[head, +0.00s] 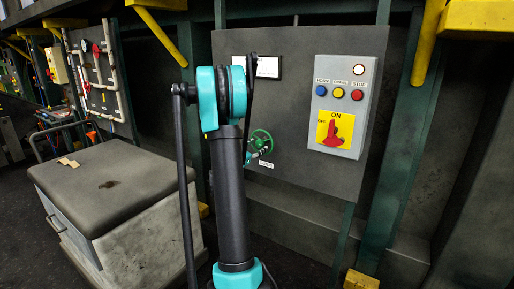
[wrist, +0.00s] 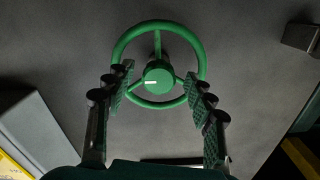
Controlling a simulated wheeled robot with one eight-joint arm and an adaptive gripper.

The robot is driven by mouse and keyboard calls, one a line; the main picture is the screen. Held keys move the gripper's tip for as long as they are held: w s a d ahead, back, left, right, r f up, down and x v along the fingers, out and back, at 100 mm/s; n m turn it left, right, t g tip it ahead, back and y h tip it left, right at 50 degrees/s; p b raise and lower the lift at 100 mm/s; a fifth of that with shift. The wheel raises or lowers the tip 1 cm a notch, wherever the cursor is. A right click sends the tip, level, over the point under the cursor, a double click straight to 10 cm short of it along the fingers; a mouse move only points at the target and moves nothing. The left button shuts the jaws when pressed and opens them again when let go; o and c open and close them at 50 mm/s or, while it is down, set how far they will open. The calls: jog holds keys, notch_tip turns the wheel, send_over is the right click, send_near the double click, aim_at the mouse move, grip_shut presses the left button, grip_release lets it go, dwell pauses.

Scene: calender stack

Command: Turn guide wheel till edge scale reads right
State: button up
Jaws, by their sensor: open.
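The green guide wheel (wrist: 158,77) is mounted on the grey panel, with three spokes and a white mark on its hub. In the head view the wheel (head: 261,137) is partly hidden by my arm. My gripper (wrist: 162,92) is open, its two fingers on either side of the wheel's lower half. The fingertips overlap the rim in the picture; whether they touch it I cannot tell. The edge scale may be the white plate (head: 268,67) at the panel's upper left; it is partly behind my arm and its reading is too small to make out.
A grey control box (head: 345,106) with blue, yellow and red buttons and a red rotary switch is right of the wheel. A grey-topped cabinet (head: 108,182) stands at the left. A dark block (wrist: 300,37) sticks out at the wrist view's upper right.

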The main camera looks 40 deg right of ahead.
jog(key=shift+d, duration=0.2)
jog(key=c, duration=1.2)
jog(key=shift+o, duration=0.2)
jog(key=shift+n, duration=0.3)
